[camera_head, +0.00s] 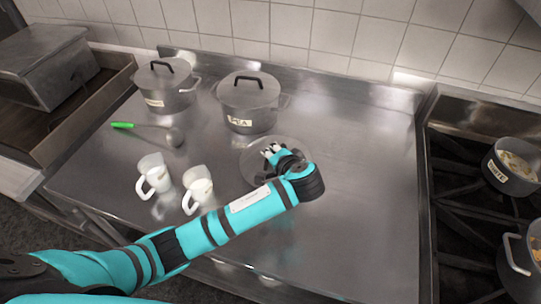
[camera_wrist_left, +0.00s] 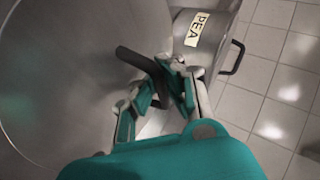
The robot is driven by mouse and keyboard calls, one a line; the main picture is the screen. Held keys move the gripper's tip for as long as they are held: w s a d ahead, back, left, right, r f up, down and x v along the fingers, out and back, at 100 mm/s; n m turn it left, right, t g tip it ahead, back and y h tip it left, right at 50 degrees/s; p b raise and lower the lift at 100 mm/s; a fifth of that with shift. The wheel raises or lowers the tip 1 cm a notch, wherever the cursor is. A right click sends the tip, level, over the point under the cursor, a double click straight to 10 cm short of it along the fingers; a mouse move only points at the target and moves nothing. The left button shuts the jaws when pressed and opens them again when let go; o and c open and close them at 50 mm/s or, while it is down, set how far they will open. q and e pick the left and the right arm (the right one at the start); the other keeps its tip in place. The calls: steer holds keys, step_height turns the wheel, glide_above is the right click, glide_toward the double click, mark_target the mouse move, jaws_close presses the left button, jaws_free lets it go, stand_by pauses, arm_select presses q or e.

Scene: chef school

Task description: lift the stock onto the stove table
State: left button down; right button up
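A round grey lid-like top (camera_head: 254,158) sits mid-table, partly behind my left arm. Any label or body below it is hidden, so I cannot tell whether it is the stock pot. My left gripper (camera_head: 270,152) is over it. In the left wrist view, the gripper's fingers (camera_wrist_left: 160,92) straddle a dark bar handle (camera_wrist_left: 137,60) on the large grey disc (camera_wrist_left: 60,70). I cannot tell whether they press on it. The stove table (camera_head: 455,190), with black grates, is at the right. My right gripper is not in view.
A lidded pot marked PEA (camera_head: 248,104) stands close behind; another lidded pot (camera_head: 167,88) is at the back left. Pots (camera_head: 512,165) (camera_head: 522,262) occupy the stove's right. The steel table's right part is clear.

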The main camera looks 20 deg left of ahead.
arm_select(q)
steer(key=shift+w+a, duration=0.15)
steer(key=shift+f, duration=0.25)
step_height(320, 180, down, 2)
steer(key=shift+f+p, duration=0.15)
steer(key=shift+p, duration=0.45)
steer(key=shift+a+f, duration=0.1)
steer(key=shift+f, duration=0.2)
steer(key=c, duration=2)
jaws_free()
steer(key=shift+f, duration=0.15)
steer(key=o, duration=0.4)
steer(key=shift+o, duration=0.6)
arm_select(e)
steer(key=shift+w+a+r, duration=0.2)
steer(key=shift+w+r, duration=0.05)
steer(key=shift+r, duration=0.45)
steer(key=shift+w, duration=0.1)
